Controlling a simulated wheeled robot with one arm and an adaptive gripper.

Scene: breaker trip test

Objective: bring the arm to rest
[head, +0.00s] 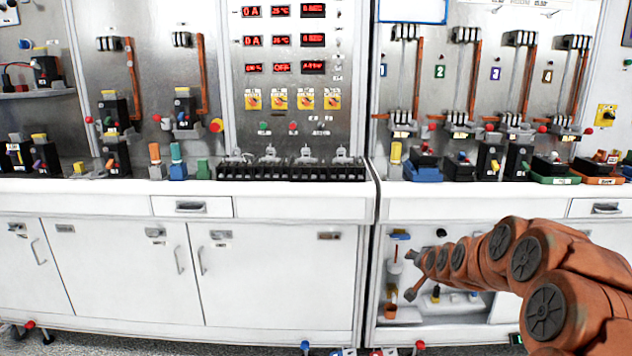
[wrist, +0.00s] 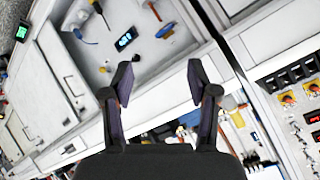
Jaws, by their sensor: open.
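My gripper (head: 410,273) is at the end of my orange arm, low in front of the open compartment under the right-hand bench in the head view. In the wrist view its two fingers (wrist: 160,85) stand wide apart with nothing between them. No object is held. The wrist picture is strongly tilted, with the cabinet fronts and the open compartment beyond the fingers.
The white bench (head: 290,205) carries breakers and a terminal rack (head: 290,170). A panel with red displays (head: 283,40) stands behind it. The open compartment (head: 455,310) holds small items, including an orange cup (head: 390,311). Closed cabinet doors (head: 275,275) lie left of my gripper.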

